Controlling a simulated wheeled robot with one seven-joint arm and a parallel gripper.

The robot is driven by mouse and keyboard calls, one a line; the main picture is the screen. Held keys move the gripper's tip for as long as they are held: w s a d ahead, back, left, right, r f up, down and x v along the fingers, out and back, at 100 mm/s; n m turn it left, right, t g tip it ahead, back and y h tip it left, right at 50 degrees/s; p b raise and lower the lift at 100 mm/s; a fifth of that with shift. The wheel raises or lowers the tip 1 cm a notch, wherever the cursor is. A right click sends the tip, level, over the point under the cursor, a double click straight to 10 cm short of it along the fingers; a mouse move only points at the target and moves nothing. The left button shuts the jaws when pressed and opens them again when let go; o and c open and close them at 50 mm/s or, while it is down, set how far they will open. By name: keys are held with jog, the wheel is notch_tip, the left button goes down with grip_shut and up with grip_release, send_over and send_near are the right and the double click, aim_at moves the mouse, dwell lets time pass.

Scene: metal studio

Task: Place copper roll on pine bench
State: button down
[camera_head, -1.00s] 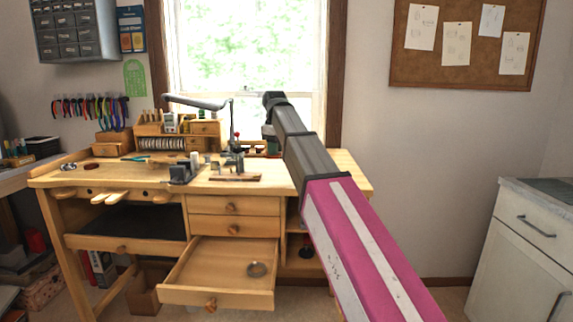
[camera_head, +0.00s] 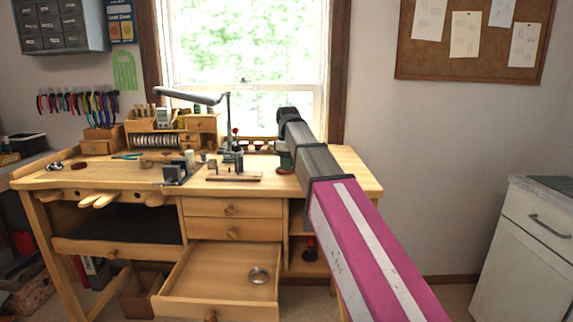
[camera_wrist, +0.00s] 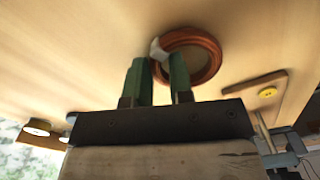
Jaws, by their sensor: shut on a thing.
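The copper roll (camera_wrist: 214,58) is a reddish-brown ring of coiled wire in the wrist view, at the ends of my green fingers. My gripper (camera_wrist: 159,75) is shut on its near rim, with a small pale patch at the fingertips. The roll is close over or on the light wood top of the pine bench (camera_head: 330,180); I cannot tell whether they touch. In the head view my gripper (camera_head: 285,160) is at the right part of the bench top, partly hidden by my arm.
A white cabinet (camera_head: 525,245) stands at the right.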

jog(key=shift+f, duration=0.15)
jog(key=c, duration=1)
grip_release()
notch_tip(320, 180, up, 12)
jog(key=shift+r, duration=0.2)
